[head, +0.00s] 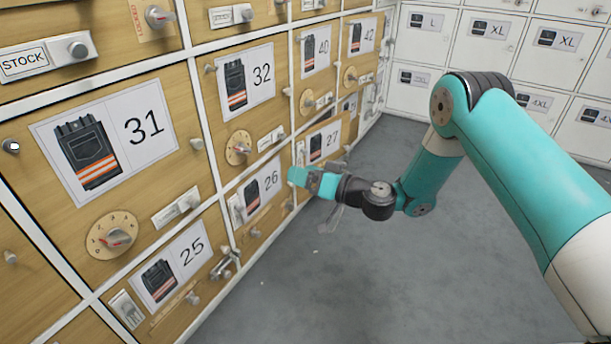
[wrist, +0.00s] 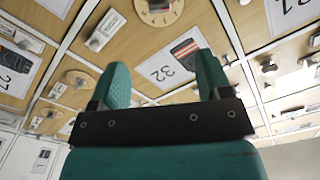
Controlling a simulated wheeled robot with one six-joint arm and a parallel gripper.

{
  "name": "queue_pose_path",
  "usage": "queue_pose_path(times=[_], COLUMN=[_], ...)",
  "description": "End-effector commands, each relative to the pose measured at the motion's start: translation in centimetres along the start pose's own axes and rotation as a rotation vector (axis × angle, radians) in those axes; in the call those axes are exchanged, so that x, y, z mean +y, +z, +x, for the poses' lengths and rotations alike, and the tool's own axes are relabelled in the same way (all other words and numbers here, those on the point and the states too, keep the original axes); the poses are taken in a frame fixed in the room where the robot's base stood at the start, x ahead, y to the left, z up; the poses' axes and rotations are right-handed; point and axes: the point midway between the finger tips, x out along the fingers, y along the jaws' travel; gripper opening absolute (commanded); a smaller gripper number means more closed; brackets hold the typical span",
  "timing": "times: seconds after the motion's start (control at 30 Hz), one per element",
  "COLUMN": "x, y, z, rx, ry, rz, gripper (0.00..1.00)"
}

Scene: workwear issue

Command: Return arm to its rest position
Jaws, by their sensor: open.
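My gripper (head: 300,177) is at the end of my teal and black arm, close in front of the locker fronts near the door numbered 26 (head: 262,190) in the head view. In the wrist view my gripper (wrist: 160,88) shows two teal fingers standing apart with nothing between them. The door numbered 32 (wrist: 178,68) shows beyond the fingers there. Whether the gripper touches a locker front cannot be told from the head view.
Wooden locker doors with dials, knobs and latches fill the left, such as door 31 (head: 150,90) and door 25 (head: 180,262). White lockers (head: 490,38) stand at the back right. The grey floor (head: 330,280) is clear.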

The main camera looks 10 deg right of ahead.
Motion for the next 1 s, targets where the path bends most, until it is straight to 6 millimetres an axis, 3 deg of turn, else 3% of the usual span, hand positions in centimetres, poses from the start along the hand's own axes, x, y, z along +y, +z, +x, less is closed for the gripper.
queue_pose_path(times=[0.13, 0.23, 0.37, 0.47, 0.57, 0.7, 0.8, 1.0], x=[-0.7, -3.2, -9.3, -14.4, -18.9, -24.1, -27.1, -30.5], y=[-0.5, -2.1, -5.0, -6.7, -7.9, -9.1, -9.6, -10.0], z=[0.2, 0.6, 0.5, -0.8, -3.1, -7.9, -12.0, -19.3], rx=[-0.012, -0.066, -0.224, -0.388, -0.553, -0.774, -0.915, -1.102], ry=[-0.013, -0.057, -0.141, -0.182, -0.183, -0.126, -0.048, 0.131], rz=[-0.005, -0.024, -0.063, -0.088, -0.108, -0.121, -0.12, -0.092], gripper=[0.71, 0.71, 0.71, 0.71, 0.71, 0.71, 0.71, 0.71])
